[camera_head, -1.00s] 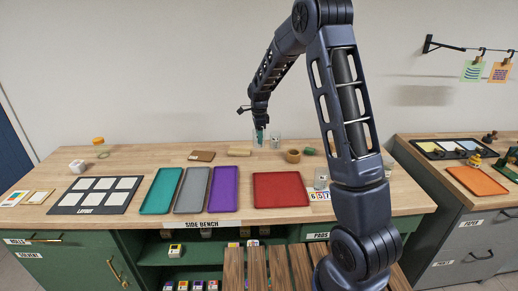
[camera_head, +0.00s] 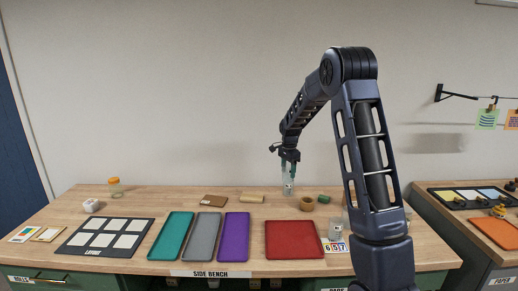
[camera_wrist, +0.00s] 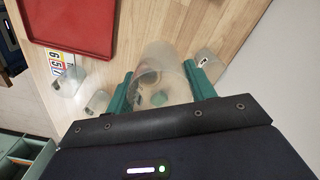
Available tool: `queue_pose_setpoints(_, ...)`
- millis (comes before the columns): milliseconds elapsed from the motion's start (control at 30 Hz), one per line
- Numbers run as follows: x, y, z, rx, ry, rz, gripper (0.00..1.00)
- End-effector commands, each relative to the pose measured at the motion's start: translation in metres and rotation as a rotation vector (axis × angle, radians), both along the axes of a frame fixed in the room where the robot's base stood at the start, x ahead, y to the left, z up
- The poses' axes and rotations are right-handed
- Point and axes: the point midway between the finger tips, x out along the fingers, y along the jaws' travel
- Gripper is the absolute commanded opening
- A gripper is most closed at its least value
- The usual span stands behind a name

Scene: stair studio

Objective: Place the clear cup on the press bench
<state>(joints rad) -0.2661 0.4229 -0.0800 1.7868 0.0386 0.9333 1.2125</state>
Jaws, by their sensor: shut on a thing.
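My gripper (camera_head: 289,172) hangs over the back of the side bench, right of the middle. Its teal fingers show in the wrist view, shut on a clear cup (camera_wrist: 158,62) held between them. In the head view the held cup (camera_head: 288,188) is small and faint below the fingers; I cannot tell for sure whether its base touches the wood. Other clear vessels stand nearby, one beside the number cards (camera_head: 335,230) and one right of the fingers in the wrist view (camera_wrist: 209,65). No bench labelled as the press bench shows.
The side bench (camera_head: 130,205) carries teal (camera_head: 170,237), grey, purple and red (camera_head: 293,240) trays. A wooden bowl (camera_head: 307,204) and a green roll (camera_head: 324,198) stand right of the held cup. Another bench with an orange tray (camera_head: 497,232) is at the right.

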Motion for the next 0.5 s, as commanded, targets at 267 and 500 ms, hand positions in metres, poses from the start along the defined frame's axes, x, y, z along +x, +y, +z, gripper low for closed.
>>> queue_pose_setpoints(267,0.022,-0.061,-0.033,0.001,0.003,0.316,0.32)
queue_pose_setpoints(500,0.034,-0.109,-0.058,0.001,0.003,0.571,0.32)
